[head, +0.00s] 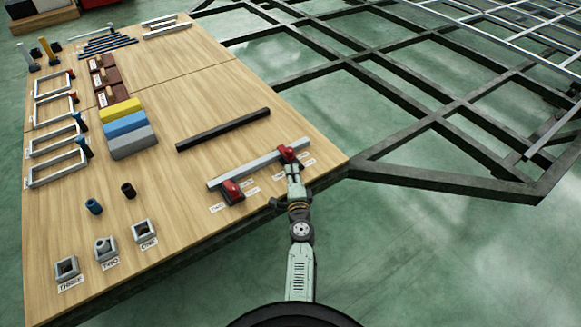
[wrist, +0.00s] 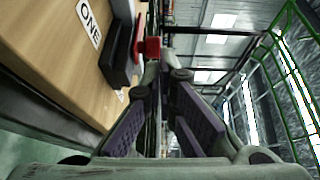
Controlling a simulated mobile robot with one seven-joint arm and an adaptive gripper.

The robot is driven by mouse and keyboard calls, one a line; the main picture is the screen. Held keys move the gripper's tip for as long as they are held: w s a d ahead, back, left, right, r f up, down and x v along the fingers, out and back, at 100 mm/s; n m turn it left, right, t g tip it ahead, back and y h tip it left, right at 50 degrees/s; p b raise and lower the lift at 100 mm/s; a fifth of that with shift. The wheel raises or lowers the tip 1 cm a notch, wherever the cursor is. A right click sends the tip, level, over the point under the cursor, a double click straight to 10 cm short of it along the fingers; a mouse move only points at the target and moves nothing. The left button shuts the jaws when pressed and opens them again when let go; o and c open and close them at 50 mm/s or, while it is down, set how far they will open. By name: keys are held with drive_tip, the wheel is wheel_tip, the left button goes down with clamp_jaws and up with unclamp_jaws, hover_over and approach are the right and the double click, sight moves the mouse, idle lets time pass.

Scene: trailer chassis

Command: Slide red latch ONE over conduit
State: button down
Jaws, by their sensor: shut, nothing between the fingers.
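The silver conduit (head: 250,166) lies across the front right of the wooden table. A red latch (head: 289,152) is at its right end, and another red latch (head: 231,190) on a dark base is near its left end. In the wrist view, a red latch part (wrist: 151,46) stands beside a dark block (wrist: 118,52) and a label reading ONE (wrist: 89,22). My gripper (head: 293,170) is at the table edge, close in front of the right latch; it also shows in the wrist view (wrist: 166,75). Its fingers are shut and empty. I cannot tell whether they touch the latch.
A black bar (head: 222,130) lies behind the conduit. Blue, yellow and grey blocks (head: 126,123) and several square frames (head: 58,166) stand to the left. Labelled sockets (head: 105,248) are at the front left. A dark metal chassis (head: 420,120) extends right of the table.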

drive_tip(key=s+d, duration=0.1)
drive_tip(key=s, duration=0.6)
drive_tip(key=shift+s+d+b, duration=0.15)
drive_tip(key=shift+s+b, duration=0.05)
drive_tip(key=shift+b, duration=0.2)
